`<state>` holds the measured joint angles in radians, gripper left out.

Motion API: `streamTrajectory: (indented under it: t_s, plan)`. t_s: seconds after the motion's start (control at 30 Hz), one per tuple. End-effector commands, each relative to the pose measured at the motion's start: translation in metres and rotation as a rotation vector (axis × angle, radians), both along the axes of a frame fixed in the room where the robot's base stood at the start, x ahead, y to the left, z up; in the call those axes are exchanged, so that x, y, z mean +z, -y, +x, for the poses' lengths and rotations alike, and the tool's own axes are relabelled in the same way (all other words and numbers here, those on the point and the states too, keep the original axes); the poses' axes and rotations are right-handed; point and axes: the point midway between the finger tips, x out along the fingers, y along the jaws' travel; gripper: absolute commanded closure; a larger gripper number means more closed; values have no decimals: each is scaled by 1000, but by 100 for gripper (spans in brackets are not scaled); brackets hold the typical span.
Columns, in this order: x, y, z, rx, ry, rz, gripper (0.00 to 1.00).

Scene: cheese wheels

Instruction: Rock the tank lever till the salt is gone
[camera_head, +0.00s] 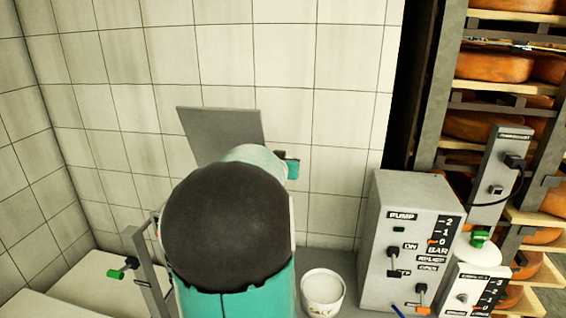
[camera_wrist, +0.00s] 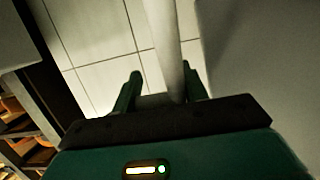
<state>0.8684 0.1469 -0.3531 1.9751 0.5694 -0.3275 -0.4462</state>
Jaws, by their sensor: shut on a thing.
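My gripper (camera_wrist: 160,86) has its two dark green fingers on either side of a pale rod (camera_wrist: 164,40) and is shut on it. The rod runs up and away from the fingers in the wrist view. I cannot tell from these frames whether it is the tank lever. In the head view my arm covers most of the gripper and whatever it holds. A white tub (camera_head: 322,288) with a partly readable label, apparently "SALT", stands right of my arm. Its contents look pale. A small lever with a green grip (camera_head: 118,273) is at lower left, by a grey frame.
A grey pump box (camera_head: 412,185) with switches and a scale stands at right, close to smaller control boxes (camera_head: 478,290). Racks of cheese wheels (camera_head: 495,66) stand behind them. A grey flat panel (camera_head: 222,132) is beyond my arm, before the tiled wall (camera_head: 340,90).

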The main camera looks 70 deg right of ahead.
Motion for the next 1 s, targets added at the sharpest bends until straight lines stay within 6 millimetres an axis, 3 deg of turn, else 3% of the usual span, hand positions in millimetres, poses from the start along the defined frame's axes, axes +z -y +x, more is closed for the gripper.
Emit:
streamTrajectory:
  t_s: [0.03,0.2,0.23,0.33,0.73,1.0]
  plan:
    - [-8,1,-8,-13,-6,15,98]
    - [-8,1,-8,-13,-6,15,98]
    - [-8,1,-8,-13,-6,15,55]
    - [-7,1,-8,-13,-5,13,38]
    - [-1,-6,-4,-4,0,5,38]
    - [10,-45,-9,-3,3,3,38]
